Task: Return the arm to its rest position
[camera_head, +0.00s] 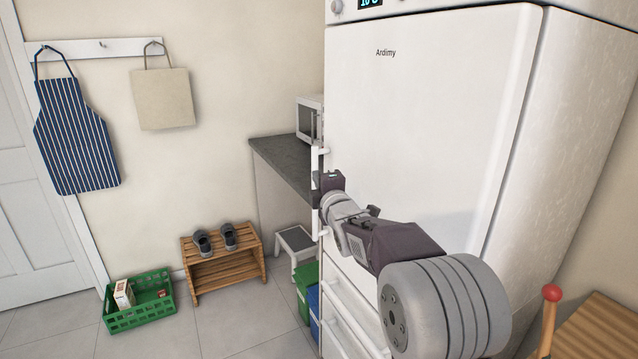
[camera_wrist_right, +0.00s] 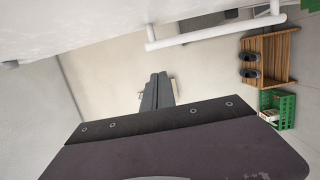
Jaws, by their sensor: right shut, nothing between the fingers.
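My right arm reaches in from the lower right of the head view across the front of the white fridge (camera_head: 430,110). My right gripper (camera_head: 322,183) is by the fridge's left edge, close to the upright white door handle (camera_head: 319,222), and overlaps it in the picture. In the wrist view its dark fingers (camera_wrist_right: 157,92) are together with nothing between them. There the white handle bar (camera_wrist_right: 215,32) runs beside the fingers, with a visible gap. The fridge door looks shut. My left gripper is not in view.
A dark counter (camera_head: 285,160) with a microwave (camera_head: 309,120) is left of the fridge. A step stool (camera_head: 295,240), green bin (camera_head: 306,285), wooden shoe rack (camera_head: 222,265) and green crate (camera_head: 138,318) stand on the floor. A wooden chair (camera_head: 595,335) is at lower right.

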